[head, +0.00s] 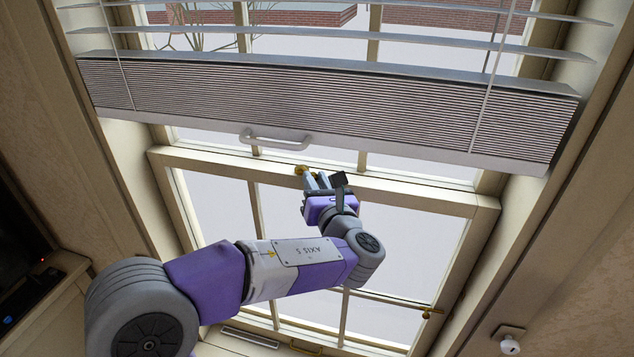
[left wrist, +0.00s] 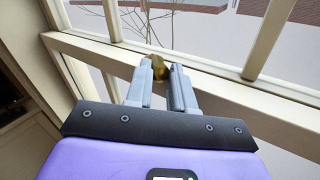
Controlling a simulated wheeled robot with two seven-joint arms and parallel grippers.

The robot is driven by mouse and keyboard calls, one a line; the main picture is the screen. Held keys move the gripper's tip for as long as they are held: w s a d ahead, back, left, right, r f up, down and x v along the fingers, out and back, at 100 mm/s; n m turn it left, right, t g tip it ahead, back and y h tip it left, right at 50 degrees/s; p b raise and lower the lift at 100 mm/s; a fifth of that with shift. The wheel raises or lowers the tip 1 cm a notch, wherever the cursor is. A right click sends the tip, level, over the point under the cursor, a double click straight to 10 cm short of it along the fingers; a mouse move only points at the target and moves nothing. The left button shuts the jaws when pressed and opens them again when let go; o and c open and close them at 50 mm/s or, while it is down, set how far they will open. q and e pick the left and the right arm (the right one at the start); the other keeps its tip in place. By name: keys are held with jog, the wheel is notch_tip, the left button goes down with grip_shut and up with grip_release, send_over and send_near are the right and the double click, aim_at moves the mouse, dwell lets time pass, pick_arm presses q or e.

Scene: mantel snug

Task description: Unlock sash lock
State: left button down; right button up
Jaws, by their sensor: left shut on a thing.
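The brass sash lock (head: 301,170) sits on the meeting rail (head: 225,166) in the middle of the window. In the left wrist view the lock (left wrist: 158,67) shows between and just beyond my fingertips, mostly hidden by them. My left gripper (head: 317,180) reaches up to the rail with its fingers at the lock. In the left wrist view the gripper (left wrist: 163,72) is shut on a brass part of the lock. I cannot tell which way the lock's lever points. My right gripper is not in view.
A partly raised blind (head: 320,110) with a white handle (head: 275,138) hangs just above the rail. A brass fitting (head: 432,312) is at the lower right of the window. A white knob-like fitting (head: 509,345) is on the right wall. A dark device stands at the left.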

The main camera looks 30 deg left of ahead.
pick_arm(q)
jog(key=s+a+m+t+h+b, duration=0.1)
jog(key=a+m+h+b, duration=0.2)
jog(key=h, duration=0.4)
jog(key=a+m+t+h+b, duration=0.1)
jog(key=a+m+h+b, duration=0.2)
jog(key=m+h+b, duration=0.3)
jog(key=s+a+m+t+h+b, duration=0.1)
jog(key=a+m+h+b, duration=0.2)
jog(key=m+h+b, duration=0.2)
jog(key=shift+s+a+m+t+h, duration=0.1)
jog(key=shift+s+m+t+h, duration=0.15)
jog(key=shift+h, duration=0.6)
jog(key=shift+s+a+m+t+h, duration=0.15)
jog(key=shift+m+h, duration=0.1)
jog(key=shift+h, duration=0.6)
jog(key=shift+w+a+m+g+h+p, duration=0.2)
jog(key=shift+m+g+h+p, duration=0.25)
jog(key=shift+h, duration=0.2)
jog(key=shift+w+a+m+g+h+p, duration=0.1)
jog(key=shift+a+m+g+h+p, duration=0.25)
jog(key=shift+m+g+h, duration=0.3)
jog(key=shift+w+a+m+g+h+p, duration=0.15)
jog(key=shift+m+g+h+p, duration=0.25)
jog(key=shift+h, duration=0.3)
jog(key=c, duration=1.3)
grip_release()
jog(key=shift+o, duration=0.2)
